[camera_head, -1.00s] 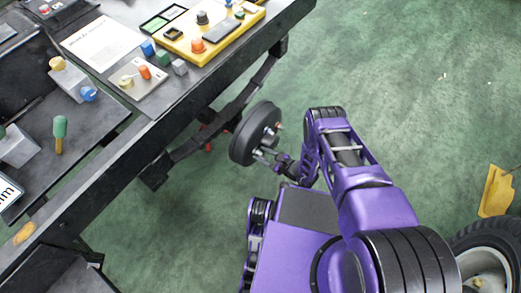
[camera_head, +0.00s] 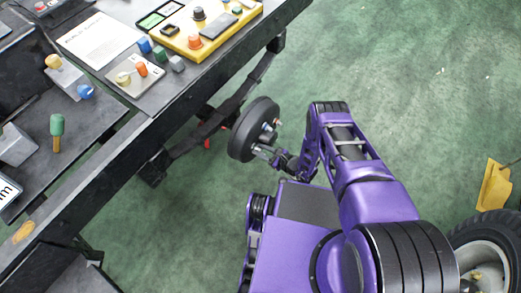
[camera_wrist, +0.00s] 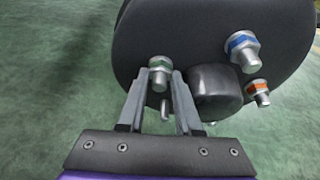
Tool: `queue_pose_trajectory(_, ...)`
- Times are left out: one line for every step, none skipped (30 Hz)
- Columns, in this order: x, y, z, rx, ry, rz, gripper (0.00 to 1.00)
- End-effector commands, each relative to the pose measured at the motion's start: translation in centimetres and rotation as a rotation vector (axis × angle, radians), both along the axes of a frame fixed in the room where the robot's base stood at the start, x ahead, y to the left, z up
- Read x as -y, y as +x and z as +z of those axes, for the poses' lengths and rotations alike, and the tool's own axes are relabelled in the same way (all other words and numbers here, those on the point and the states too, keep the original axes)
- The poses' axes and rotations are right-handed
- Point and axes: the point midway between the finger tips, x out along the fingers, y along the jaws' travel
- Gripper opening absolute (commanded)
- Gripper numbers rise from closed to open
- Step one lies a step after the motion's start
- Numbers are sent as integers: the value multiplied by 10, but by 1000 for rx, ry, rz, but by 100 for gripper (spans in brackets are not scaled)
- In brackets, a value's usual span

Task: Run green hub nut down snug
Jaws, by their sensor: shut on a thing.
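The dark wheel hub (camera_head: 245,128) stands beside the bench's underside in the head view, and its round face (camera_wrist: 180,40) fills the upper part of the wrist view. The green-banded hub nut (camera_wrist: 160,64) sits on a stud at the left of the face. In the head view my gripper (camera_head: 268,154) is small at the hub's face. Whether the nut touches the face is hard to tell.
A blue-banded nut (camera_wrist: 242,46) and an orange-banded nut (camera_wrist: 258,88) sit on other studs to the right. The black centre boss (camera_wrist: 212,84) is close to my right finger. The bench (camera_head: 100,165) lies left of the hub; open green floor (camera_head: 400,80) lies right.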

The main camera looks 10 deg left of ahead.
Motion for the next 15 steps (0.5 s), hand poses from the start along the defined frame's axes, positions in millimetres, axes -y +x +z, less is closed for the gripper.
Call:
queue_pose_trajectory(1, 1, 1, -15, 9, -3, 0)
queue_pose_trajectory(1, 2, 1, -27, 14, -6, 0)
queue_pose_trajectory(1, 2, 1, -44, 21, -6, 0)
queue_pose_trajectory(2, 2, 1, -58, 28, -7, 0)
queue_pose_trajectory(1, 2, 1, -74, 35, -7, 0)
queue_pose_trajectory(2, 3, 1, -96, 43, -7, 0)
queue_pose_trajectory(2, 3, 1, -114, 53, -8, 0)
queue_pose_trajectory(2, 4, 1, -133, 59, -7, 0)
queue_pose_trajectory(2, 4, 1, -160, 71, -6, 0)
queue_pose_trajectory(2, 4, 1, -180, 79, -5, 0)
queue_pose_trajectory(2, 4, 1, -202, 89, -5, 0)
queue_pose_trajectory(2, 4, 1, -232, 100, -4, 0)
queue_pose_trajectory(2, 4, 1, -255, 109, -4, 0)
queue_pose_trajectory(2, 4, 1, -279, 119, -4, 0)
queue_pose_trajectory(2, 4, 0, -308, 131, -3, 0)
